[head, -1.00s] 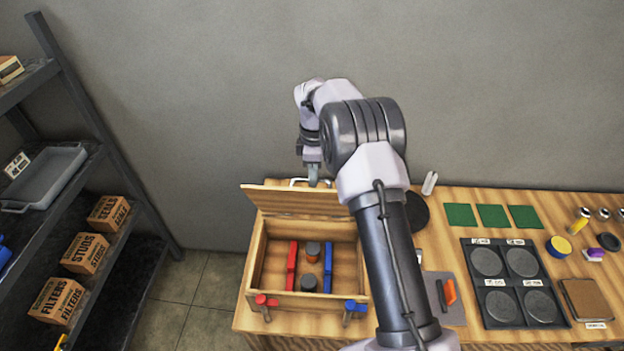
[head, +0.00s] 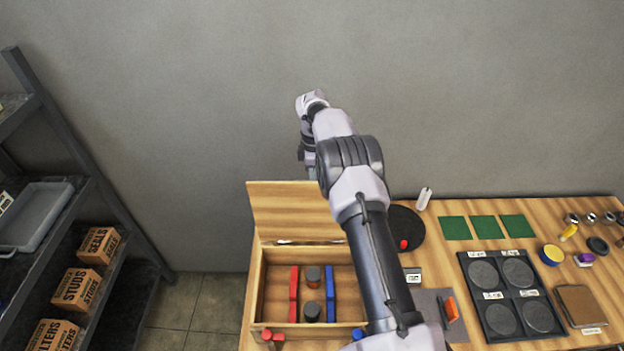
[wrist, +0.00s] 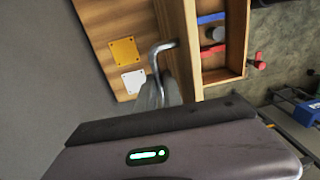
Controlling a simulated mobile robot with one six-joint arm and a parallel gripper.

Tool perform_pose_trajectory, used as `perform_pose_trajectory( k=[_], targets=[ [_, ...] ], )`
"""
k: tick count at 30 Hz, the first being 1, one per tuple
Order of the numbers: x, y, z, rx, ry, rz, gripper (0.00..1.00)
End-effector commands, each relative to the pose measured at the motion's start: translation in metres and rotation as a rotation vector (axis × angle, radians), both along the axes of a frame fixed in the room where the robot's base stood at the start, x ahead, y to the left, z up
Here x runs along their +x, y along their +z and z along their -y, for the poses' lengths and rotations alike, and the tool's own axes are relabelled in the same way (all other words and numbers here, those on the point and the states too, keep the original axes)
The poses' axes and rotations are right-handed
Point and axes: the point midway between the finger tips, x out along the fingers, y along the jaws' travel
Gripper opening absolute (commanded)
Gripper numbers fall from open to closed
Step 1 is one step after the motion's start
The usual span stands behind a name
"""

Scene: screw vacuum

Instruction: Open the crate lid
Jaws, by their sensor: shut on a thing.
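The wooden crate (head: 258,300) stands on the left end of the bench. Its hinged lid (head: 290,208) is raised, standing up at the crate's back side with its inner face showing in the head view. In the wrist view the lid's outer face (wrist: 110,20) bears a yellow plate and a white plate, with a bent metal handle (wrist: 157,55). My gripper (wrist: 156,95) is shut on the handle. In the head view its fingertips are hidden behind the lid. Inside the open crate are a red bar (head: 293,295), a blue bar (head: 330,295) and dark round pieces (head: 313,276).
A grey wall rises close behind the lid. A shelf rack with boxes (head: 77,287) and a grey tray (head: 38,215) stands left. Right of the crate lie a black disc (head: 405,228), green squares (head: 489,228) and a dark tray with round pads (head: 510,296).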

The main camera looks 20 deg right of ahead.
Motion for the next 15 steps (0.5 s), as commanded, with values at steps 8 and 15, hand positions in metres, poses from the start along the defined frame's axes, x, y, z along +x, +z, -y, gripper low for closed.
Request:
perform_pose_trajectory(
  k=[8, 15],
  targets=[
    [-0.0022, -0.0039, -0.0016, 0.003, 0.001, -0.008, 0.2],
    [-0.0011, -0.0017, -0.001, 0.001, 0.0, -0.004, 0.32]
  ],
)
